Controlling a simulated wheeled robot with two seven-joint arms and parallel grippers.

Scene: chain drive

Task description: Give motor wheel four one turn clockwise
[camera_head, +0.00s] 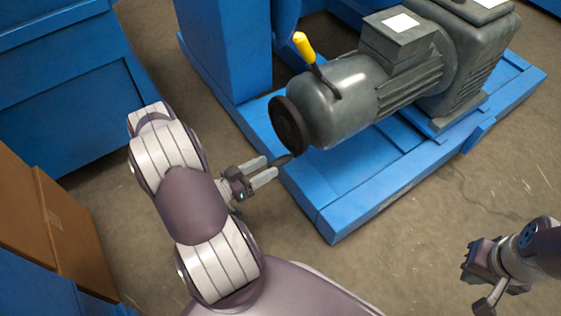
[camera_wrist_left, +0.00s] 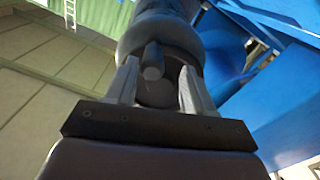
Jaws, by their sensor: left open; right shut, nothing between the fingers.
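The motor (camera_head: 345,98) is a dark grey cylinder on a blue base. The motor wheel (camera_head: 288,126) is a dark round disc on its near left end, and also fills the top middle of the left wrist view (camera_wrist_left: 158,35). A short dark crank handle (camera_head: 283,160) sticks out from the wheel's lower edge. My left gripper (camera_head: 271,168) is open at the handle. In the left wrist view the handle's rounded end (camera_wrist_left: 152,64) shows between the two fingers, with gaps beside it. My right gripper (camera_head: 480,303) is shut and empty, low at the right, away from the motor.
A yellow-tipped lever (camera_head: 304,47) stands up from the motor. The blue base frame (camera_head: 335,205) lies just right of my left gripper. Blue cabinets (camera_head: 60,90) and a brown box (camera_head: 60,225) stand at the left. The floor (camera_head: 400,250) between my arms is clear.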

